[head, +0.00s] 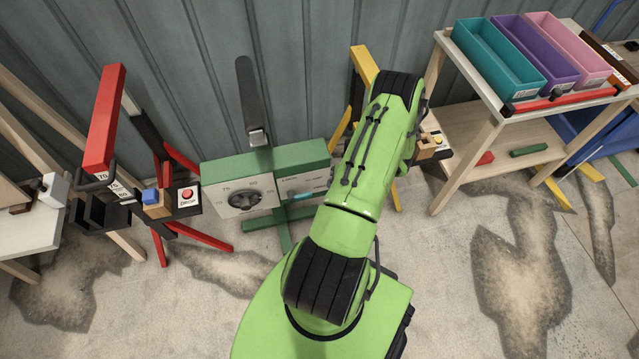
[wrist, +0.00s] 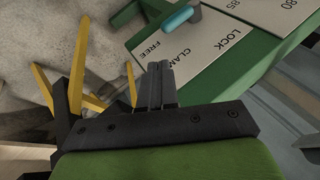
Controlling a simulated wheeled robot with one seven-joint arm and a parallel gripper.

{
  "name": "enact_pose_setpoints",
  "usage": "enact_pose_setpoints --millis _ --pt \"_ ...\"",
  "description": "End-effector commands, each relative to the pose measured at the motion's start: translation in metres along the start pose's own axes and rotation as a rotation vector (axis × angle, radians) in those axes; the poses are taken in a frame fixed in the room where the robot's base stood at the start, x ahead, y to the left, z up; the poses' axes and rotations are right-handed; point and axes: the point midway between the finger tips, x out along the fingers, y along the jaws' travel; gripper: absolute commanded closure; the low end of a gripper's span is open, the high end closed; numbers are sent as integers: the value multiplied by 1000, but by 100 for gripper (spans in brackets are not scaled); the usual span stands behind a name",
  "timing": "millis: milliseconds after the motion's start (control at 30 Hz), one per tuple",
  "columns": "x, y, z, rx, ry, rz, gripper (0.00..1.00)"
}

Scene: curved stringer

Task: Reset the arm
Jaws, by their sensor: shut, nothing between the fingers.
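My green arm (head: 355,180) reaches up from my base in the head view and bends over at a black joint beside a yellow stand. My gripper (wrist: 161,84) shows in the wrist view with its two dark fingers together and nothing between them. Just beyond the fingertips is a white panel (wrist: 205,50) marked FREE, CLAMP and LOCK, with a teal handle (wrist: 180,18) near its FREE end. I cannot tell if the fingers touch the panel. In the head view my gripper is hidden behind the arm.
The panel belongs to a green machine (head: 265,165) with a dial, against the grey wall. A red stand (head: 105,120) with a button box is at left. A wooden shelf (head: 480,115) with teal, purple and pink bins is at right. The floor at lower right is clear.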

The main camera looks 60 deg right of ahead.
Motion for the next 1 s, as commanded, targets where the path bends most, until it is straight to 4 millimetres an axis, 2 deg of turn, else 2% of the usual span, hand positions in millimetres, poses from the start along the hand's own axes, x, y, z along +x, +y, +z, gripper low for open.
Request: enact_pose_setpoints --millis 100,200,1000 --pt "-14 8 -2 2 1 -1 100" --pt "-18 11 -2 0 0 -3 100" --pt "-18 12 -1 1 0 -2 100"
